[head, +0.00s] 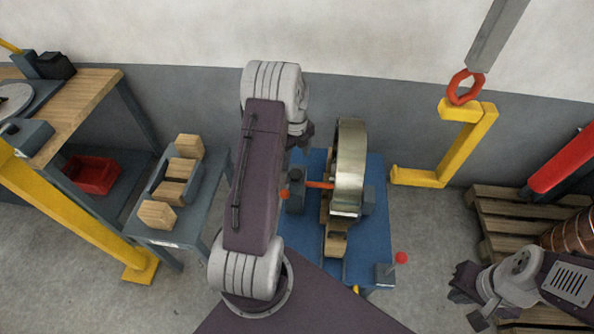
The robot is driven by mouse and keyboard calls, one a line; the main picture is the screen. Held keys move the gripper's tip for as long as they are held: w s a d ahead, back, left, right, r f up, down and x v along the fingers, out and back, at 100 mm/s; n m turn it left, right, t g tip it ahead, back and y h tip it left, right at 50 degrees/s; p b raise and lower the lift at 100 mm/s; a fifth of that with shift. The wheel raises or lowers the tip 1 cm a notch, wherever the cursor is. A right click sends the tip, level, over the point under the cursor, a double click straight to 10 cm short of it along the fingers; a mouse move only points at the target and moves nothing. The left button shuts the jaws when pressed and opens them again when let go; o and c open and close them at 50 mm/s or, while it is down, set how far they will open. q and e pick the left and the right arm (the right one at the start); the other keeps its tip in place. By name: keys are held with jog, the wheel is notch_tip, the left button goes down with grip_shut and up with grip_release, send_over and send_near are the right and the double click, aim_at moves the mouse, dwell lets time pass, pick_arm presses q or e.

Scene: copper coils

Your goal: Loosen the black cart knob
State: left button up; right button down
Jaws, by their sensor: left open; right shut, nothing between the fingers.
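A blue cart (375,230) stands on the floor in the middle and carries a shiny metal coil (350,165) on edge. A dark block (296,197) with a red rod (319,185) faces the coil. A red ball (401,258) sits by a grey block at the cart's front right corner. My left gripper (304,135), largely hidden behind its wrist, is open near the cart's back left. My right gripper (462,287) is shut and empty, right of the cart.
A grey stand (207,205) with several wooden blocks is on the left, near a workbench (85,100) with a red bin (92,174). A yellow hook (455,150) hangs at the back right. Wooden pallets (490,205) are at the right.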

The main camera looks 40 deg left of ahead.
aim_at(295, 173)
pick_arm(q)
jog(key=f, duration=0.9)
jog(key=shift+w+a+f, duration=0.2)
jog(key=c, duration=1.4)
